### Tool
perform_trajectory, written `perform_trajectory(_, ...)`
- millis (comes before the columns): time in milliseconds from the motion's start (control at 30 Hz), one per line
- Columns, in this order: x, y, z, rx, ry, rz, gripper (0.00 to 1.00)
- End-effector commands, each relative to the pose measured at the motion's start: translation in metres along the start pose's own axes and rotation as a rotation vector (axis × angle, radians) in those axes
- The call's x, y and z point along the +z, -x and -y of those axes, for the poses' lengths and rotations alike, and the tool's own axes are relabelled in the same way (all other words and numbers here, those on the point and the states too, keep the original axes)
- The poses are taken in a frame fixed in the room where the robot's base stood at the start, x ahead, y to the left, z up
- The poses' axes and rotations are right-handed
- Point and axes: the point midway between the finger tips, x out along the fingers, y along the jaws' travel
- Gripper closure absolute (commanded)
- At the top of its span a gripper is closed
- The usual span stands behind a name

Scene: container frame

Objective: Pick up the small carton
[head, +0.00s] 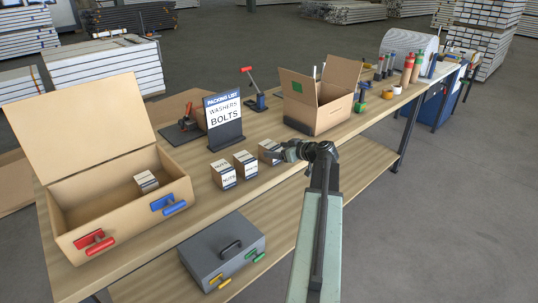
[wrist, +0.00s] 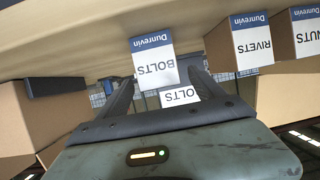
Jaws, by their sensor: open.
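A small carton (head: 268,147) with a white and blue label stands at the right end of a short row on the workbench. In the wrist view, which is upside down, its label reads BOLTS (wrist: 155,65). My gripper (head: 286,151) is beside this carton at its right. In the wrist view my gripper (wrist: 162,84) is open, with the carton's labelled face between or just beyond the fingertips; contact cannot be told. A RIVETS carton (wrist: 250,42) and a NUTS carton (wrist: 308,30) are beside it. The row's other cartons are the middle carton (head: 246,164) and the left carton (head: 223,174).
A packing list sign (head: 224,113) reading WASHERS and BOLTS stands behind the row. A large open box (head: 120,215) at left holds one small carton (head: 146,181). Another open box (head: 330,115) stands behind my gripper. A grey toolbox (head: 222,250) is on the lower shelf.

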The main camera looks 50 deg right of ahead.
Motion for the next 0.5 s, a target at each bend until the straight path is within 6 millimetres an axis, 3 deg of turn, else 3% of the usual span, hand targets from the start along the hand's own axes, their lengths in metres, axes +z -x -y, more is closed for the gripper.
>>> perform_trajectory(233,0.000,-0.044,-0.001,-0.003,0.001,0.001,0.22)
perform_trajectory(467,-0.003,-0.047,0.000,-0.002,0.001,0.001,0.22)
perform_trajectory(500,-0.003,-0.047,0.000,-0.002,0.001,0.001,0.30)
